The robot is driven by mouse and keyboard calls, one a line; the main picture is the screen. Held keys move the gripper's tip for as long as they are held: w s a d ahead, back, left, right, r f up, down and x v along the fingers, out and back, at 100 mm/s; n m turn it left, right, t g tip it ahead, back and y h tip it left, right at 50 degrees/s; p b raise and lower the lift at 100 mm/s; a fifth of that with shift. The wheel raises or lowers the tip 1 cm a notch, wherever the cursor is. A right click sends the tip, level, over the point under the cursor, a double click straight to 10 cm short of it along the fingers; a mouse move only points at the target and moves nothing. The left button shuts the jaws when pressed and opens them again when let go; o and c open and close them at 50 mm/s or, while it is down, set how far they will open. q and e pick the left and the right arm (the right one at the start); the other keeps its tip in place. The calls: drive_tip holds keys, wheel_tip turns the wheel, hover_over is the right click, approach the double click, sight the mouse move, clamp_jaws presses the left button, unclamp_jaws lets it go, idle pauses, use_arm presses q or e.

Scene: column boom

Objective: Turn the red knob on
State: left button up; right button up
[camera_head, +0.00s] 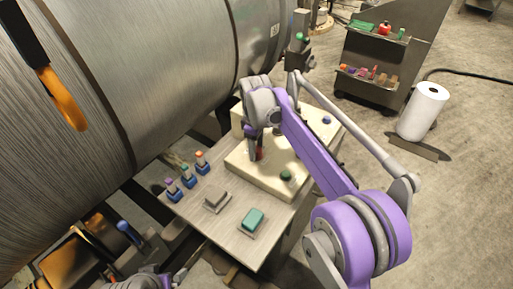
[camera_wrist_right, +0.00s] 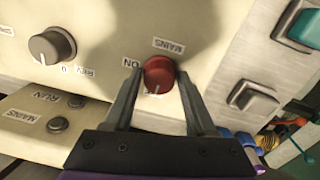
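The red knob (camera_wrist_right: 159,75) sits on a cream panel, with a "MAINS" label above it and an "ON" label to its left in the right wrist view. Its white mark points down toward a partly hidden label. My right gripper (camera_wrist_right: 159,72) has one finger on each side of the knob, with narrow gaps that look clear of it. In the head view the knob (camera_head: 260,154) is small and partly covered by my right gripper (camera_head: 256,150). Grey and dark parts at the bottom left of the head view may be my left arm; its fingers cannot be made out.
A grey-brown knob (camera_wrist_right: 51,46) is on the same panel. A grey button (camera_wrist_right: 247,100) and a teal button (camera_head: 252,220) are on the metal table (camera_head: 228,237). Several coloured plugs stand at its left edge. A large metal drum (camera_head: 180,75) is behind.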

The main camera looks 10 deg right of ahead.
clamp_jaws()
drive_tip(key=shift+m, duration=0.3)
drive_tip(key=m+p, duration=0.1)
drive_tip(key=m, duration=0.2)
drive_tip(key=shift+m, duration=0.3)
drive_tip(key=m+p, duration=0.1)
drive_tip(key=m, duration=0.3)
drive_tip(key=shift+m, duration=0.3)
drive_tip(key=m, duration=0.4)
drive_tip(key=shift+p, duration=0.35)
drive_tip(key=m, duration=0.5)
drive_tip(key=shift+w+g, duration=0.1)
drive_tip(key=shift+g, duration=0.2)
